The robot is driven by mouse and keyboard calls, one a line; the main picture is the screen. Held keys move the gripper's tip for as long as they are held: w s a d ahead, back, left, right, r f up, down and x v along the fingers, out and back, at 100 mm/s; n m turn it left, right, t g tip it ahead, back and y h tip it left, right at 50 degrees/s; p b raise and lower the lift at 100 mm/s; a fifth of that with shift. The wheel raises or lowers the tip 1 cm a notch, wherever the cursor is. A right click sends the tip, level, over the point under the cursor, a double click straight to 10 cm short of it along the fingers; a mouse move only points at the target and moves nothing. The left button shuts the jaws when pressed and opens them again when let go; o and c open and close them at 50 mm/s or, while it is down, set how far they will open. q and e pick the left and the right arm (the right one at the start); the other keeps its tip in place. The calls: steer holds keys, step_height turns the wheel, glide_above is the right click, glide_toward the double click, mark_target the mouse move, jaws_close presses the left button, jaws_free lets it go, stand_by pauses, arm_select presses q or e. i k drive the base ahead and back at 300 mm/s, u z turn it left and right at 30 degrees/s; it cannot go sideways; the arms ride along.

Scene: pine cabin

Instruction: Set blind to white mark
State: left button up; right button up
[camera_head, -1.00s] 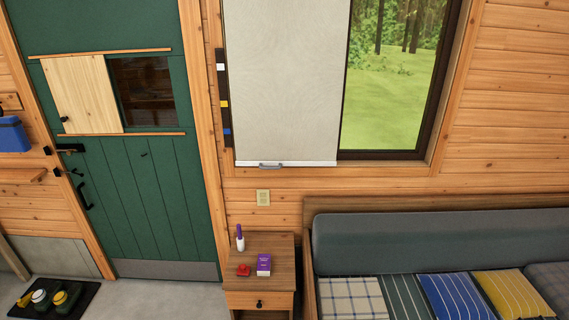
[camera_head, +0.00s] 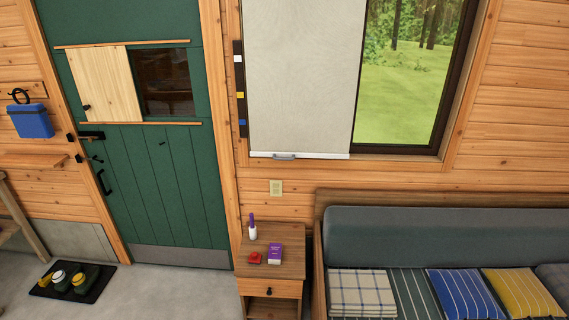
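A pale roller blind (camera_head: 300,75) hangs over the left part of the window, with a bottom bar and a small grey handle (camera_head: 285,156) on it. The bar is near the window's lower edge. A dark vertical strip (camera_head: 239,75) on the wall just left of the blind carries a white mark (camera_head: 238,58) at the top, a yellow mark (camera_head: 240,95) in the middle and a blue mark (camera_head: 242,122) at the bottom. The blind's bar hangs below the blue mark. Neither of my grippers shows in the head view.
A small nightstand (camera_head: 285,238) below the blind holds a purple-and-white bottle (camera_head: 252,228), a red object (camera_head: 255,258) and a purple box (camera_head: 274,254). A grey sofa (camera_head: 420,236) with cushions stands to the right. A green door (camera_head: 160,190) is at left. Bare floor (camera_head: 190,295) lies before the door.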

mark_target(276, 155)
steer(key=k, duration=0.35)
steer(key=u, duration=1.1)
steer(key=i, duration=2.5)
steer(key=z, duration=1.7)
